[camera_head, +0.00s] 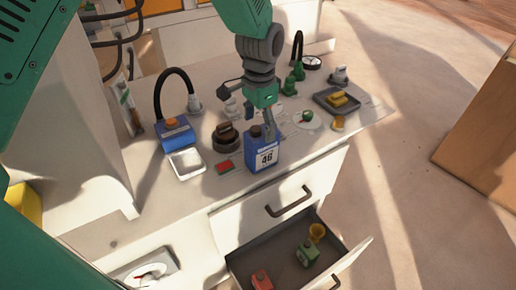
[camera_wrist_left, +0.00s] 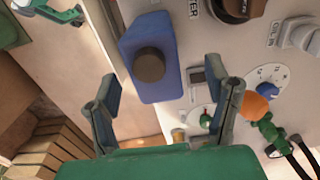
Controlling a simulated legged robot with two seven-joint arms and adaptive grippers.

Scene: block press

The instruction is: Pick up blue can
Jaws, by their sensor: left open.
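The blue can (camera_head: 262,152) stands upright near the front edge of the counter, with a white label reading 46. In the left wrist view the blue can (camera_wrist_left: 152,62) shows from above with its dark round cap. My left gripper (camera_head: 268,128) is above and just behind the can in the head view. In the left wrist view its two fingers (camera_wrist_left: 160,110) are spread apart, with the can ahead of them and nothing between the tips. My right gripper is in neither view.
A blue box with a hose (camera_head: 175,132), a white tray (camera_head: 186,162) and a dark round knob (camera_head: 225,136) stand left of the can. A black tray (camera_head: 337,101) is at the right. Below, an open drawer (camera_head: 285,262) holds small items.

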